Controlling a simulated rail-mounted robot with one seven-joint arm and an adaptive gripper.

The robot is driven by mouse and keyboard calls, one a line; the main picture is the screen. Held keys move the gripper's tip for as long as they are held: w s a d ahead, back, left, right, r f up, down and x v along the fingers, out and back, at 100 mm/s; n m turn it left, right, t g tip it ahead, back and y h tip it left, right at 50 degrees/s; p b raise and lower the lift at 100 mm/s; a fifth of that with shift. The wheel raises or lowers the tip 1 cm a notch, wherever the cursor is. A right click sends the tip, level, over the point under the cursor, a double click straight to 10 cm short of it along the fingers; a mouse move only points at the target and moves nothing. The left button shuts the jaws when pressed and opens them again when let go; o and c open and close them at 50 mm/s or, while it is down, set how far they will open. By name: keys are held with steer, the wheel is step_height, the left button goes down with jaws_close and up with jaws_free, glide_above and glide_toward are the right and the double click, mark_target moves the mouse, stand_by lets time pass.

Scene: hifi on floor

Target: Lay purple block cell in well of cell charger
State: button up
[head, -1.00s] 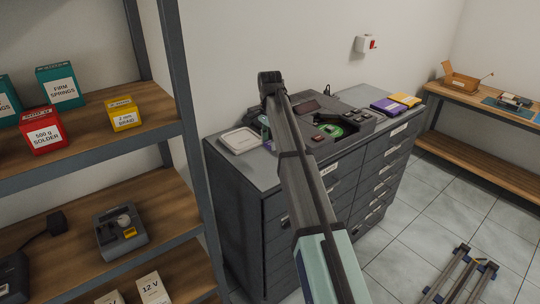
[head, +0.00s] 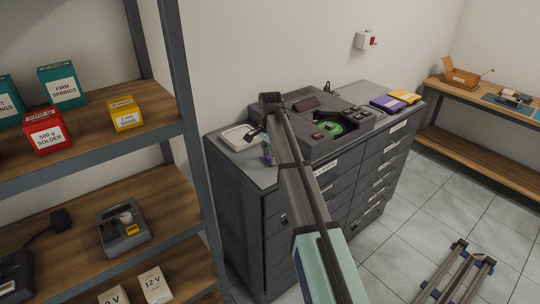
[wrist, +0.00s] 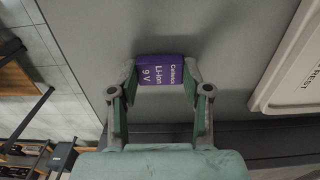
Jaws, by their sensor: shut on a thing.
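In the head view my gripper (head: 264,149) is over the cabinet's left front part, right of a pale tray, partly hidden by my arm. No cell charger can be named for sure; a grey device (head: 123,229) with a round pale part and a yellow part sits on the left shelf.
The pale tray (head: 236,137) lies on the cabinet top (head: 222,155); it also shows in the wrist view (wrist: 290,75). A large dark machine with a green disc (head: 343,126) stands to the right. Purple and yellow items (head: 388,103) lie farther right. A shelf post (head: 186,110) stands left.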

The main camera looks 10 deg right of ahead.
mark_target(270, 157)
steer(key=shift+f, duration=0.15)
steer(key=o, duration=1.1)
steer(key=shift+o, duration=0.2)
step_height(270, 157, up, 11)
steer(key=b, duration=0.2)
steer(key=shift+b, duration=0.3)
steer(key=shift+o, duration=0.5)
steer(key=shift+r, duration=0.7)
